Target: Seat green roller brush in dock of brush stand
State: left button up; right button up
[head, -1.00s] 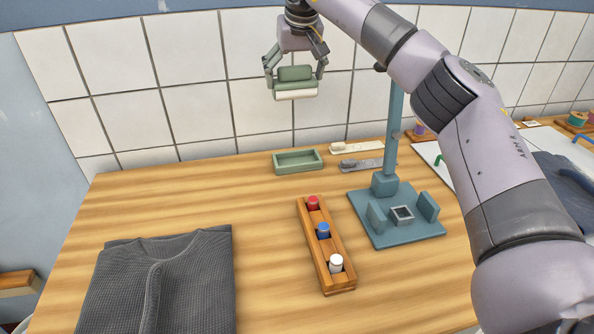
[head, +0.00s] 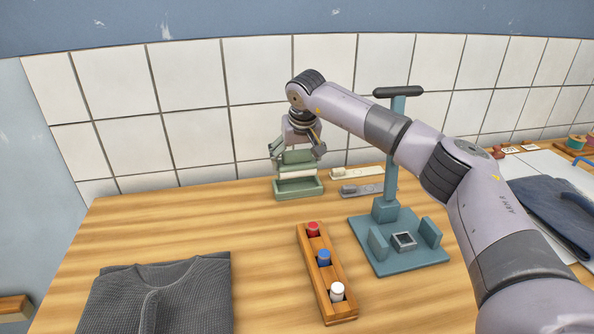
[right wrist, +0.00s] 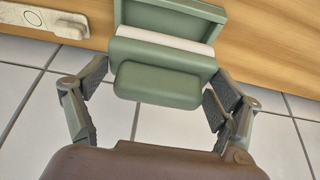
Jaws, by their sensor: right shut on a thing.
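My right gripper (head: 297,150) is shut on the green roller brush (head: 298,156), which has a green body and a white strip along its lower side. The brush is right above the green tray (head: 299,194), overlapping its back part in the head view; I cannot tell whether they touch. In the right wrist view the brush (right wrist: 158,84) lies between the two fingers, with the tray (right wrist: 172,18) beyond it. The teal brush stand (head: 398,260) is to the right, with a post, a dark top bar and a small square dock (head: 404,240) between two blocks. My left gripper is not in view.
A wooden rack (head: 326,274) with red, blue and white capped bottles stands in front. A folded dark garment (head: 160,295) lies at left. A white tool (head: 356,172) and a grey one (head: 362,190) lie between tray and stand. The table's left middle is clear.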

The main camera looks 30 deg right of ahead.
aim_at(297, 171)
jog(key=shift+f, duration=1.95)
jog(key=o, duration=1)
jog(key=shift+f, duration=0.1)
jog(key=shift+c, duration=0.2)
jog(key=v, duration=1.2)
jog(key=shift+b, duration=0.35)
